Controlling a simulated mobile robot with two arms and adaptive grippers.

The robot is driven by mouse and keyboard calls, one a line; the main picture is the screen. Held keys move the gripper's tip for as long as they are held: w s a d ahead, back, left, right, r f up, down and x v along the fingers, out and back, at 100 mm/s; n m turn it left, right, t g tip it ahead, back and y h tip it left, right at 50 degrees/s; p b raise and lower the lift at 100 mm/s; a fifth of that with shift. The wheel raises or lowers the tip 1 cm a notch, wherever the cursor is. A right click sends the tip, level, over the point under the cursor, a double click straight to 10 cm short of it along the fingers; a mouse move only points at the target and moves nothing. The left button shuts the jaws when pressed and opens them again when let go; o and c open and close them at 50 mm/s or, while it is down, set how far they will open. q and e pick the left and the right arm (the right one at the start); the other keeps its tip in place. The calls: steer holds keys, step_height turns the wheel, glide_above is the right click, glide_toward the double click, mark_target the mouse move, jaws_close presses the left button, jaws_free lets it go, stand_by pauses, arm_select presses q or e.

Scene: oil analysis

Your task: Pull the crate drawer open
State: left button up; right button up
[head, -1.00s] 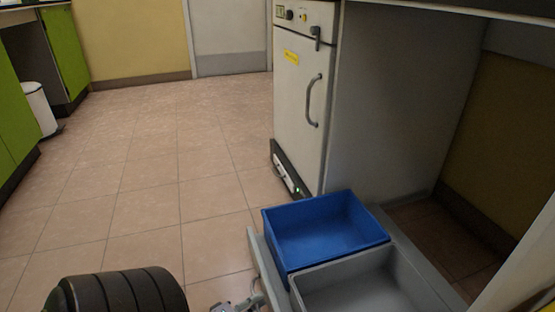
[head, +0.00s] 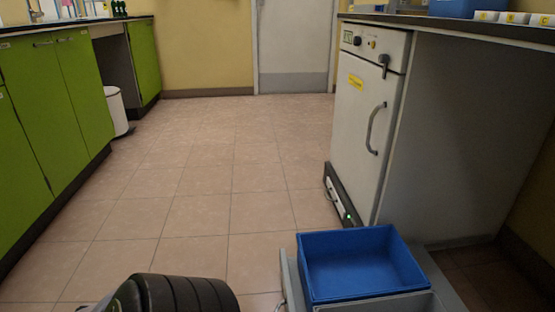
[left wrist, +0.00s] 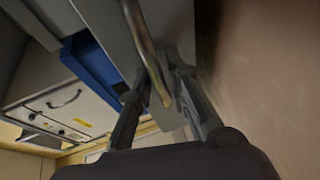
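The open drawer (head: 289,274) stands out at the bottom right of the head view. It carries a blue crate (head: 361,265) and a grey crate (head: 385,303), which is cut off by the lower edge. In the left wrist view, the drawer's metal bar handle (left wrist: 142,38) runs down between the fingers of my left gripper (left wrist: 157,76). The fingers lie close on both sides of the bar and look shut on it. The blue crate also shows there (left wrist: 90,62). In the head view my left gripper is out of frame. My right gripper is in neither view.
A white appliance (head: 364,140) with a grey handle stands under the counter just beyond the drawer. Green cabinets (head: 55,120) and a white bin (head: 115,110) line the left side. The tiled floor (head: 200,190) between them is clear.

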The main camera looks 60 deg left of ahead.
arm_select(q)
steer(key=shift+o, duration=1.2)
steer(key=s+r, duration=0.2)
steer(key=s, duration=0.9)
steer(key=shift+s, duration=0.4)
